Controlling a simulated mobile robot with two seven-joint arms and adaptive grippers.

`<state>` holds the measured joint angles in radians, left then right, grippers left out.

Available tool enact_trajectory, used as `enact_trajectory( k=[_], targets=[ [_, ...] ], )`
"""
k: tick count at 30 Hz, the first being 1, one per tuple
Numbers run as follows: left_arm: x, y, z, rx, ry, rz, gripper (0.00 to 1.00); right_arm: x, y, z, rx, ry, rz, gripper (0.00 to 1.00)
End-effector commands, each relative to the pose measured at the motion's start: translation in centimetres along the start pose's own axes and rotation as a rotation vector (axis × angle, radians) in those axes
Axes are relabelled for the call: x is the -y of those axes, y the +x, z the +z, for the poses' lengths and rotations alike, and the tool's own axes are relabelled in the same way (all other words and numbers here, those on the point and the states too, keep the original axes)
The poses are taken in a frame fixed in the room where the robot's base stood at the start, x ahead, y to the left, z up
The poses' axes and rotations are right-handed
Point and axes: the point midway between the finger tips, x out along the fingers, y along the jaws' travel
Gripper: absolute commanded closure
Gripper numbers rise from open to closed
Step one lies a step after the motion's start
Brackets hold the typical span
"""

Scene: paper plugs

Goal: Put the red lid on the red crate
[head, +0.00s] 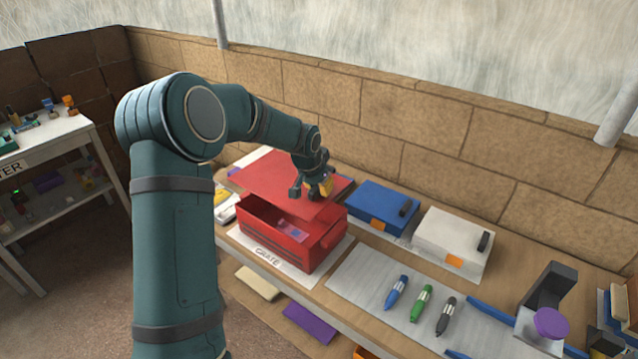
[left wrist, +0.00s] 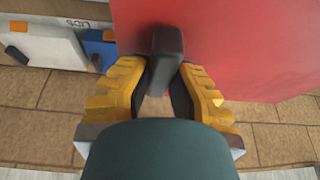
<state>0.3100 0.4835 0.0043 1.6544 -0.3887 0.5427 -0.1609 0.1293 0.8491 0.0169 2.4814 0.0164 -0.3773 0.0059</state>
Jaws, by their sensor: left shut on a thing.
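The red lid (head: 278,173) is a flat red panel held above the red crate (head: 283,242), tilted and apart from the crate's front rim. The crate stands on a sheet marked CRATE, and its open inside shows a small pinkish item. My left gripper (head: 313,188) is shut on the lid's dark handle. The left wrist view shows the yellow-padded fingers (left wrist: 160,92) on both sides of the dark handle (left wrist: 166,55), with the red lid (left wrist: 235,50) beyond. Whether the lid touches the crate's back rim is hidden. My right gripper is not in view.
A blue box (head: 381,207) and a white box (head: 452,240) stand right of the crate. Several markers lie on a grey mat (head: 370,278) in front. A dark holder with a purple knob (head: 551,323) stands at the right. A stone wall (head: 350,108) runs behind the bench.

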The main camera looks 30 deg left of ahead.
Motion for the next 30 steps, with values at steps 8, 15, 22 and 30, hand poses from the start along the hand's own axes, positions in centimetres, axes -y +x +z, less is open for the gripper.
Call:
enact_trajectory(
  k=[8, 15, 22, 30],
  targets=[
    [-0.1, 0.0, 0.0, -0.002, 0.002, -0.004, 1.0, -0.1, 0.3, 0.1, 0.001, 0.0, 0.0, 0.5],
    [-0.1, 1.0, 0.5, -0.001, 0.001, -0.009, 1.0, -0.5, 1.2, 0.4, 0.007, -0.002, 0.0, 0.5],
    [-0.2, 2.9, 1.3, -0.001, 0.001, -0.009, 1.0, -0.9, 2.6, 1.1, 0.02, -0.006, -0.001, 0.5],
    [-0.3, 5.2, 2.2, -0.001, 0.002, -0.009, 1.0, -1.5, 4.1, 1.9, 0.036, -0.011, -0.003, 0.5]
  ],
)
